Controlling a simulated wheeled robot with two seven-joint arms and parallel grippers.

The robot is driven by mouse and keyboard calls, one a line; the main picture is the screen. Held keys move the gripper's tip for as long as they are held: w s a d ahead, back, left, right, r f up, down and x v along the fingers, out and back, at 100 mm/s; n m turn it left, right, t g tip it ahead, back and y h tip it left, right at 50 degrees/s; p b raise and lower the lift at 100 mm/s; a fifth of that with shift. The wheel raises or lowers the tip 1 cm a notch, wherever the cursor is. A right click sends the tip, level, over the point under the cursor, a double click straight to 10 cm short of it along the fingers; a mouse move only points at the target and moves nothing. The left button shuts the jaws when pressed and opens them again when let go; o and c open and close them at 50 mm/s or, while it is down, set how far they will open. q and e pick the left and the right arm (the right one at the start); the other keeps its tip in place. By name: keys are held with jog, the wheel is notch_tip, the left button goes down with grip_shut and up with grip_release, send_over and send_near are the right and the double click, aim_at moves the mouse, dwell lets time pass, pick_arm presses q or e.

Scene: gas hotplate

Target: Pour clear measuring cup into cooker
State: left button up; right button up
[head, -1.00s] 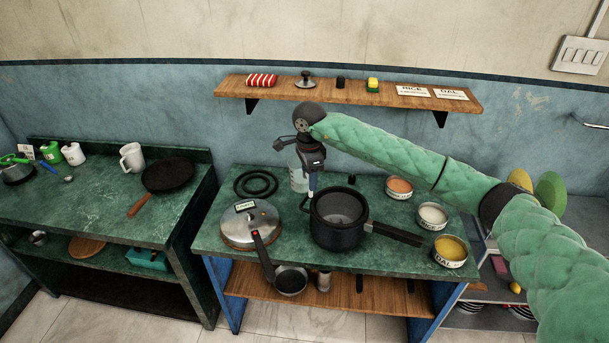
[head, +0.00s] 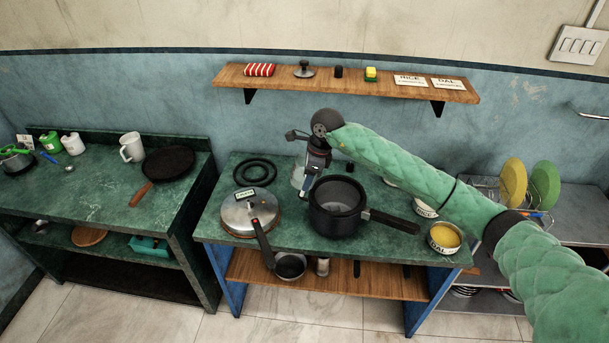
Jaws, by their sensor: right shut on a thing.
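The clear measuring cup (head: 298,176) stands at the back of the green hotplate counter, behind the cooker and partly hidden by my right gripper. My right gripper (head: 306,190) points down at the cup's right side and is shut on it, though its fingertips are small and hard to make out. The cooker (head: 338,207) is an open black pot with its handle pointing right, just in front of and right of the cup. It looks empty inside. My left gripper is not in view.
A steel lid (head: 250,212) lies left of the cooker, with a black ring (head: 255,172) behind it. A dal bowl (head: 444,238) sits right of the handle. A wooden shelf (head: 345,86) hangs above. A small pan (head: 290,266) is below.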

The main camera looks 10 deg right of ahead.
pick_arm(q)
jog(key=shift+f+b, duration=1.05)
pick_arm(e)
jog(key=shift+s+d+f+t+y, duration=0.15)
jog(key=shift+d+f+y, duration=0.25)
jog(key=shift+y, duration=0.5)
jog(key=shift+d+f+t+y, duration=0.2)
jog(key=shift+d+y, duration=0.35)
jog(key=shift+y, duration=0.35)
jog(key=shift+s+d+f+t+y, duration=0.2)
jog(key=shift+d+y, duration=0.25)
jog(key=shift+y, duration=0.45)
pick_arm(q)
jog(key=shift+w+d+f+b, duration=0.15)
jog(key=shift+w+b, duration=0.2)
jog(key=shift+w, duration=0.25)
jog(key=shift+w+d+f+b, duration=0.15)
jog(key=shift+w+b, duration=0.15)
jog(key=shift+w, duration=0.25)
pick_arm(e)
jog(key=shift+d+f, duration=0.1)
jog(key=shift+d, duration=0.05)
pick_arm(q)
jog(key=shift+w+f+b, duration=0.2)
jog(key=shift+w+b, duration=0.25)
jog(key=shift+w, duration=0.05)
pick_arm(e)
jog(key=shift+y, duration=0.3)
